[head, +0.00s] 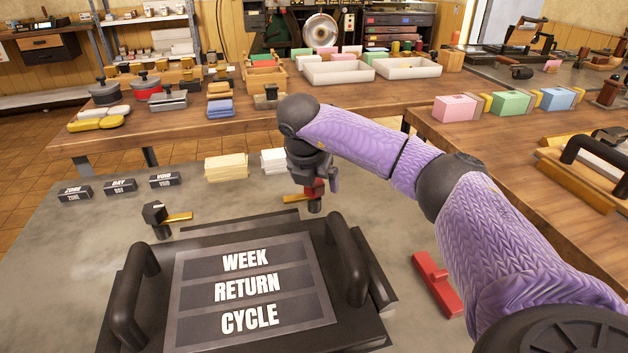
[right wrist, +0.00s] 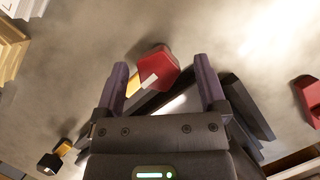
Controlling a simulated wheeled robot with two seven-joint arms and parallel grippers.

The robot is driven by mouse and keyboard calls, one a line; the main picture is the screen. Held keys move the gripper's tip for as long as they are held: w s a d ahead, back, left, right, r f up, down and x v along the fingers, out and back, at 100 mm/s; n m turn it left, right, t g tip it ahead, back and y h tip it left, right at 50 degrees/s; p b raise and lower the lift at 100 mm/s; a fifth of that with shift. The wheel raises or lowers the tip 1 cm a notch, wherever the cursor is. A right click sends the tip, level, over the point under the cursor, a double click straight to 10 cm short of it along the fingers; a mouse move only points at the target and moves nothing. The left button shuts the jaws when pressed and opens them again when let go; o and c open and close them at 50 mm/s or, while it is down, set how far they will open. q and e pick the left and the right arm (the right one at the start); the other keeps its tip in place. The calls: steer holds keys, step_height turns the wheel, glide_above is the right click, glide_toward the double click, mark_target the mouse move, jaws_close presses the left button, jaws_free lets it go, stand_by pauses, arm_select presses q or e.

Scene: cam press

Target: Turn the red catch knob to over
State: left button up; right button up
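The red catch knob (head: 314,188) stands at the back right corner of the black press (head: 215,229), with a brass lever (head: 295,199) pointing left from it. My right gripper (head: 320,174) points down over the knob and partly hides it. In the right wrist view, my right gripper (right wrist: 161,72) is open. The red knob (right wrist: 153,70), with a white mark, shows between its two fingers, closer to the left one. A gap shows on the right side, and I cannot tell whether the left finger touches. My left gripper is not in view.
The press has plates reading WEEK, RETURN, CYCLE and black handles (head: 347,260) on both sides. A black catch knob (head: 155,213) stands at its back left. A red T-shaped piece (head: 436,285) lies right. Small word blocks (head: 120,186) and paper stacks (head: 226,167) stand behind.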

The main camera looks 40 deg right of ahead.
jaws_close()
